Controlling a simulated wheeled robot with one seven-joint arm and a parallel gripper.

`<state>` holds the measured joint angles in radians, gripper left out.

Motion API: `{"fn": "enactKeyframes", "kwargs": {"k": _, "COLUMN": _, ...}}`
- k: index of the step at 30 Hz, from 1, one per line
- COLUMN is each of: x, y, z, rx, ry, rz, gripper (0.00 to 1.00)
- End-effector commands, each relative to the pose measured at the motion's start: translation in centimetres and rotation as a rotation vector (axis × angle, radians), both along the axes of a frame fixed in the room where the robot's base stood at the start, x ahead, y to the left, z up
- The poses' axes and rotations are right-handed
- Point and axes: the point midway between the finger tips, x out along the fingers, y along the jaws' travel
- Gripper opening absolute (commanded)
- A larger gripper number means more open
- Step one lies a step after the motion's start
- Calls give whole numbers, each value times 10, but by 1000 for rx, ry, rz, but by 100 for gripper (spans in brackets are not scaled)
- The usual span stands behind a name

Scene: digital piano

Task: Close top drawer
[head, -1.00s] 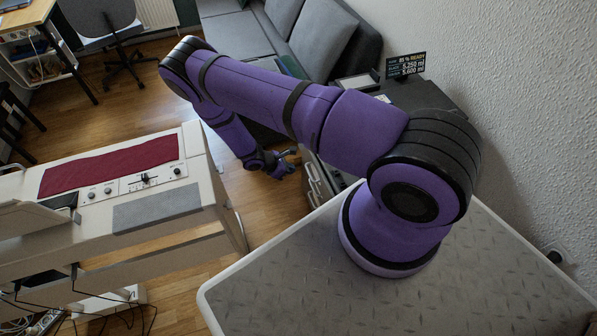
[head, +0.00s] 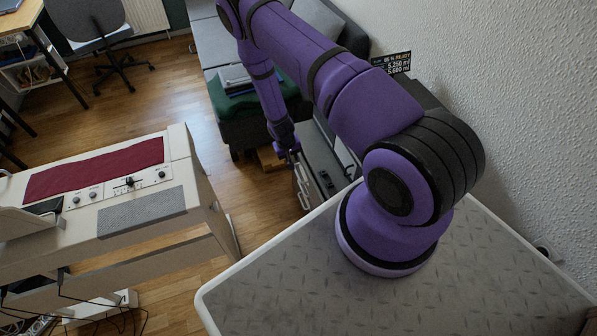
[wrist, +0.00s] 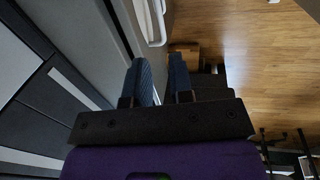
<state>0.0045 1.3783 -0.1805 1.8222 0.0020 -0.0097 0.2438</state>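The grey drawer unit (head: 301,171) stands beyond my base, with pale handles (head: 303,192) on its front. Its top drawer (head: 318,165) appears pulled out, with dark items inside; my arm hides part of it, and I cannot tell how far it is out. My gripper (head: 289,157) is at the far end of the unit's front, close to its upper edge. In the wrist view my gripper (wrist: 158,78) has its two fingers apart with nothing between them. A pale handle (wrist: 153,22) shows just past the fingertips. Contact is not clear.
A sofa (head: 325,22) with a green cloth (head: 245,103) is behind the unit. A small wooden block (head: 268,158) lies on the floor beside it. The digital piano (head: 105,190) is at the left, with open wooden floor (head: 180,105) between.

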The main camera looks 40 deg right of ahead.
Motion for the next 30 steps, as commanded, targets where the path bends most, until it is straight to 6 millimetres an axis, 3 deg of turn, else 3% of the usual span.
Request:
{"fn": "enactKeyframes", "kwargs": {"k": 5, "x": -1, "y": -3, "z": -14, "rx": 0, "ry": -3, "rz": -9, "gripper": 21}}
{"fn": "enactKeyframes", "kwargs": {"k": 21, "x": -5, "y": -17, "z": -94, "rx": 1, "ry": -1, "rz": -6, "gripper": 21}}
{"fn": "enactKeyframes", "kwargs": {"k": 30, "x": -6, "y": -18, "z": -105, "rx": 2, "ry": -1, "rz": -5, "gripper": 21}}
